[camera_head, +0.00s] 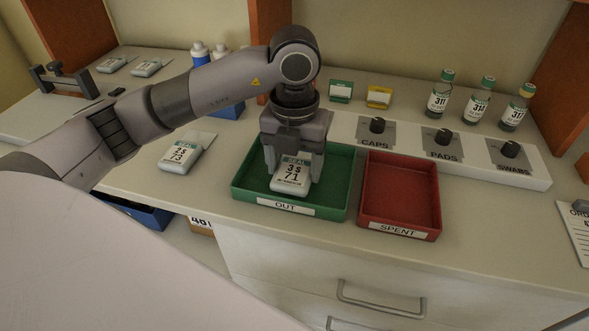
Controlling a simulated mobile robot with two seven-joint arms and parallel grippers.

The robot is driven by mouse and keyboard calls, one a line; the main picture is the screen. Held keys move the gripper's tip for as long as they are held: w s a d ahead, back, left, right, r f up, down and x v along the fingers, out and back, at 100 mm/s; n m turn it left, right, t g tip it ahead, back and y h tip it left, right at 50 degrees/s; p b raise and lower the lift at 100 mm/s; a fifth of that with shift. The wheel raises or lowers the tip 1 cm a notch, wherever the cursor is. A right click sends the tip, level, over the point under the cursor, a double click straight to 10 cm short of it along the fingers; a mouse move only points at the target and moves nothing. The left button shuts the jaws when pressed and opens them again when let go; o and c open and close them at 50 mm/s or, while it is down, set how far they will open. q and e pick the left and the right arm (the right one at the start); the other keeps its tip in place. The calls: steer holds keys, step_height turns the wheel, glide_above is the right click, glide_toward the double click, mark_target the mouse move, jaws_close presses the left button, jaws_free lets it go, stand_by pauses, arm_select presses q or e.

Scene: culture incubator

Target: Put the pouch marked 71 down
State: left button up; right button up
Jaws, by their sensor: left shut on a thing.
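The pouch marked 71 (291,179) is a small white packet with a green band and black print. My left gripper (294,172) points down and is shut on this pouch, with a finger on each side of it. Gripper and pouch are over the green tray labelled OUT (338,194), within its rim as seen from the head. I cannot tell whether the pouch touches the tray floor. My right gripper is not in view.
Pouch 73 (187,152) lies on the counter left of the green tray. The red SPENT tray (402,190) stands close on the right. Behind are a knob panel (443,142) and several vials (477,101). The counter's front edge is close.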

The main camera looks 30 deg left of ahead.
mark_target(294, 169)
arm_select(q)
steer(key=shift+f, duration=1)
steer(key=shift+f, duration=0.1)
steer(key=shift+f, duration=0.15)
steer(key=o, duration=1.1)
steer(key=shift+o, duration=0.2)
step_height(294, 169, up, 13)
steer(key=p, duration=0.1)
steer(key=shift+f, duration=0.2)
